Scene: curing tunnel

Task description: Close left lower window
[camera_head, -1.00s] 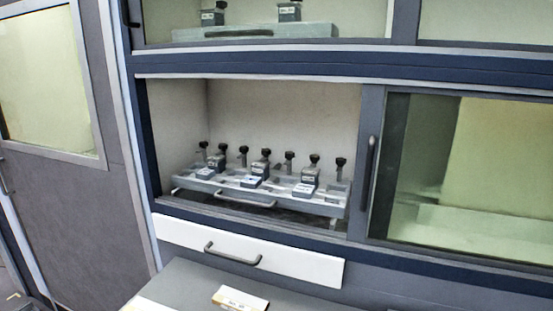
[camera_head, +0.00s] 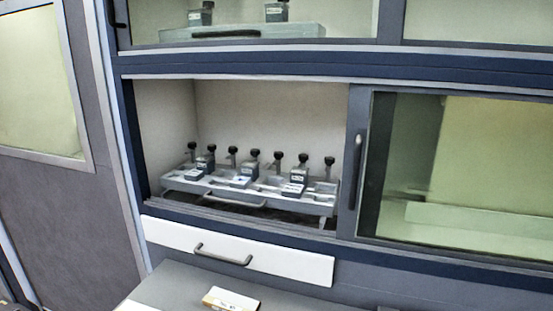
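The lower left opening (camera_head: 275,110) of the cabinet stands uncovered, with its inside plainly visible. A sliding window (camera_head: 440,170) with a dark frame and greenish glass covers the lower right part. Its dark vertical handle (camera_head: 357,169) is on its left frame edge, beside the opening. Inside the opening, a grey tray (camera_head: 315,207) with a front handle holds small grey blocks and several black-knobbed clamps. Neither of my grippers is in view.
A white drawer front (camera_head: 300,266) with a dark handle (camera_head: 222,257) is below the opening. A grey surface (camera_head: 180,283) with a small white and tan box (camera_head: 231,300) lies in front. Upper windows (camera_head: 350,22) show another tray (camera_head: 300,31). A grey door (camera_head: 70,210) is at left.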

